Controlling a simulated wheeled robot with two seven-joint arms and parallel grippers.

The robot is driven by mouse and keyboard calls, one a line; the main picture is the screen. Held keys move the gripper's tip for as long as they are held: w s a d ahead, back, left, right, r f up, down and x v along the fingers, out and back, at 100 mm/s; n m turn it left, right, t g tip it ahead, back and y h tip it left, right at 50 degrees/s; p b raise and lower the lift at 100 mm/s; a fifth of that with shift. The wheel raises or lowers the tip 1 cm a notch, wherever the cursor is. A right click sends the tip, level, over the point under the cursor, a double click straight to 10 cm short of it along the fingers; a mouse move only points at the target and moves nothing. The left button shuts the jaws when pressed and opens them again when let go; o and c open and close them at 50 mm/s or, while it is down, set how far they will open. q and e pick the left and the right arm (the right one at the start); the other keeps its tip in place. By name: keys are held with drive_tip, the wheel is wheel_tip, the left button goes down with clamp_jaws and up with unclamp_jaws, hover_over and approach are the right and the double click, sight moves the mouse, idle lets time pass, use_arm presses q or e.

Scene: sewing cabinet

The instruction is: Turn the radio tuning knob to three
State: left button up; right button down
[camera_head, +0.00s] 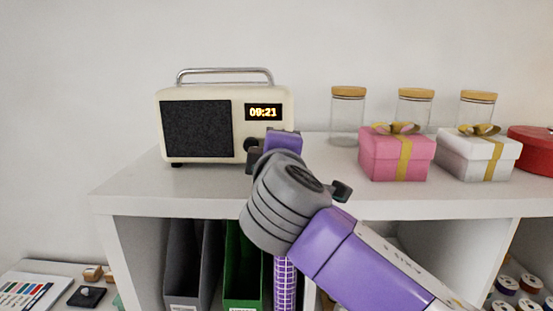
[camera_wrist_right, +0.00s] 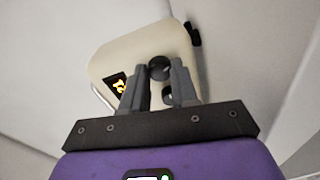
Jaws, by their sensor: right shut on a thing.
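The cream radio (camera_head: 178,94) stands on the white shelf top, with a dark speaker grille and a lit display (camera_head: 263,112) reading 09:21. My right gripper (camera_head: 272,148) is at the lower right of the radio's front and hides part of it. In the right wrist view, its two grey fingers (camera_wrist_right: 159,72) are closed around a dark round knob (camera_wrist_right: 158,67) on the radio's face. A second small dark knob (camera_wrist_right: 168,96) shows between the fingers, close to one of them. I cannot read any markings around the knobs. My left gripper is not in view.
A pink gift box (camera_head: 378,158), a white gift box (camera_head: 462,158) and a red round box (camera_head: 533,150) stand to the right, with several cork-lidded glass jars (camera_head: 348,115) behind. Binders (camera_head: 243,270) are below. The shelf top (camera_head: 125,178) left of the radio is bare.

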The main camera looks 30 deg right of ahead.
drive_tip(key=m+b, duration=0.2)
drive_tip(key=m, duration=0.2)
drive_tip(key=shift+f, duration=0.2)
drive_tip(key=shift+m, duration=0.4)
drive_tip(key=c, duration=1.1)
unclamp_jaws()
drive_tip(key=shift+c, duration=0.2)
drive_tip(key=shift+r, duration=0.1)
drive_tip(key=v, duration=0.7)
drive_tip(key=shift+s, duration=0.35)
